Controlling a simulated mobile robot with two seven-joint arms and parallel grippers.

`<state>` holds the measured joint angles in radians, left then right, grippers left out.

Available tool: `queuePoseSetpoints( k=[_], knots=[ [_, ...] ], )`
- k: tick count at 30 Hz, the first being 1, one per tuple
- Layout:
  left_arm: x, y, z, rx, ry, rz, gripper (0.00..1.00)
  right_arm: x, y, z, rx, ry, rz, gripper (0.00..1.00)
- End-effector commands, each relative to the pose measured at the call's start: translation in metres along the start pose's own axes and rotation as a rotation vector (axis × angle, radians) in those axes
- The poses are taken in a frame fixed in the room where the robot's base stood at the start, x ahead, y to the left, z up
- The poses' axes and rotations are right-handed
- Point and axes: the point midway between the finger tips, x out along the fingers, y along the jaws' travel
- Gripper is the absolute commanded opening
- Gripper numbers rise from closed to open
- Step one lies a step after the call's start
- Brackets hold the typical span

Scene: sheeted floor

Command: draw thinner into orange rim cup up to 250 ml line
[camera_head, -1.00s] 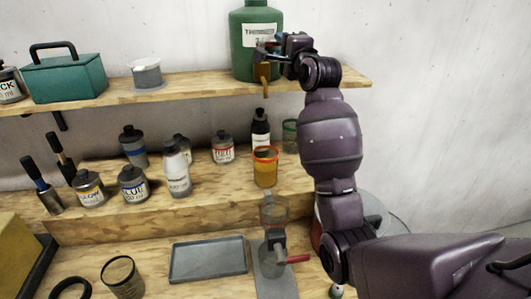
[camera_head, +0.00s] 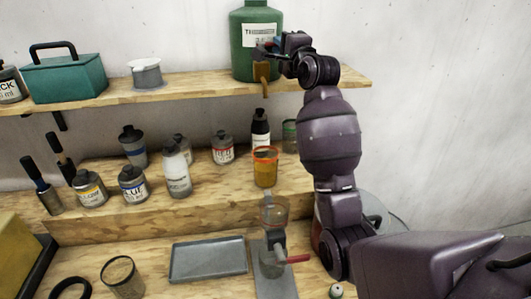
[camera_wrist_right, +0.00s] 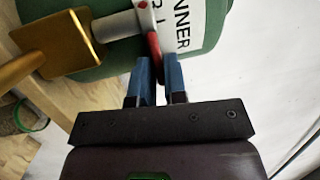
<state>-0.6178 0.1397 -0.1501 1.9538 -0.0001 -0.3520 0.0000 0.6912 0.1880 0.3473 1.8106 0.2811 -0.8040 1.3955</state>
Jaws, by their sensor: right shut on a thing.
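The green thinner container (camera_head: 256,55) stands on the upper shelf, and its label shows in the right wrist view (camera_wrist_right: 185,25). Its brass spout (camera_head: 265,80) points down over the shelf's front edge. The orange rim cup (camera_head: 265,168) stands upright on the lower step below the spout, with amber liquid inside. Its measuring lines are too small to read. My right gripper (camera_head: 266,46) is at the tap, its blue fingers (camera_wrist_right: 162,78) shut on the red tap lever (camera_wrist_right: 153,43). A falling stream is not clearly visible. My left gripper is out of view.
Several paint bottles (camera_head: 178,172) stand left of the cup, and a black-capped bottle (camera_head: 260,130) stands behind it. A green rim cup (camera_head: 290,136) is to its right. A grey tray (camera_head: 208,261) and a red-handled device (camera_head: 273,240) are in front.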

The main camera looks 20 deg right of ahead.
Motion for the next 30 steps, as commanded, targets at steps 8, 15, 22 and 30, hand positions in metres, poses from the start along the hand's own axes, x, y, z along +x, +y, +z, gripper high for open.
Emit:
queuePoseSetpoints(
  k=[8, 15, 22, 30],
  knots=[
    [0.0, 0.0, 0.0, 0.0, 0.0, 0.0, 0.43, 0.005, 0.001, -0.003, 0.015, -0.098, 0.001, 0.0],
    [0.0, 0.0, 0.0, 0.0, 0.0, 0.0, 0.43, 0.005, 0.002, -0.002, 0.02, -0.113, 0.001, 0.0],
    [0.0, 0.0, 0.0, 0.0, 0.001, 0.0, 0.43, 0.006, 0.002, -0.003, 0.022, -0.136, 0.002, 0.0],
    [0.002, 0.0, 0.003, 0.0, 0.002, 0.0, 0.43, 0.011, 0.003, -0.004, 0.036, -0.227, 0.001, 0.0]
  ],
)
